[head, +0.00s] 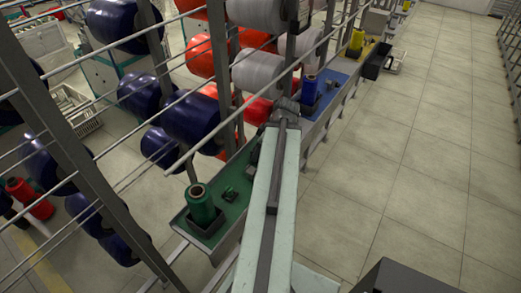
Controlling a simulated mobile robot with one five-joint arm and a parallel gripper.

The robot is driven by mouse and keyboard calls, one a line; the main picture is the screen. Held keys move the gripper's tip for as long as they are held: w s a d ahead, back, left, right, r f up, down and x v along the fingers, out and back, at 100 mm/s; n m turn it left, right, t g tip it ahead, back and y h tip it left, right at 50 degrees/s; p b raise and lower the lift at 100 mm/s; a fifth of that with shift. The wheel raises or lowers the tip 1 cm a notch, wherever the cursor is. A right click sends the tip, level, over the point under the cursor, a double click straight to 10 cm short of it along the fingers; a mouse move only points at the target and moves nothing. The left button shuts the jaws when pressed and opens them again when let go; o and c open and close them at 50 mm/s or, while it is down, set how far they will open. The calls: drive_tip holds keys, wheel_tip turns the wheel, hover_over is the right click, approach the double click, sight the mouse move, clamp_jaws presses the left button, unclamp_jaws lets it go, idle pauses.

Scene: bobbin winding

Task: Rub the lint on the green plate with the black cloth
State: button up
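The green plate (228,222) is at lower centre, at the near end of a long bench. A green bobbin (200,203) stands upright in a dark square holder on it. A small dark green lump (230,194) lies to the right of the bobbin; I cannot tell what it is. I cannot make out the black cloth or the lint for certain. My arm crosses the plate's right part and hides some of it. My gripper (286,108) is at the arm's far end, beyond the green plate, small and dark; its fingers are not clear.
A blue plate (335,92) with a blue bobbin (309,90) is farther along the bench. A yellow bobbin (357,40) and a black bin (376,62) are beyond it. Metal rack bars with large blue, red and white spools stand at left. The tiled floor at right is clear.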

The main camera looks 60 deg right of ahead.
drive_tip(key=shift+r+p, duration=2.95)
drive_tip(key=shift+r, duration=0.1)
wheel_tip(320, 180, up, 3)
drive_tip(key=p, duration=0.3)
drive_tip(key=shift+r, duration=0.1)
drive_tip(key=shift+f, duration=0.2)
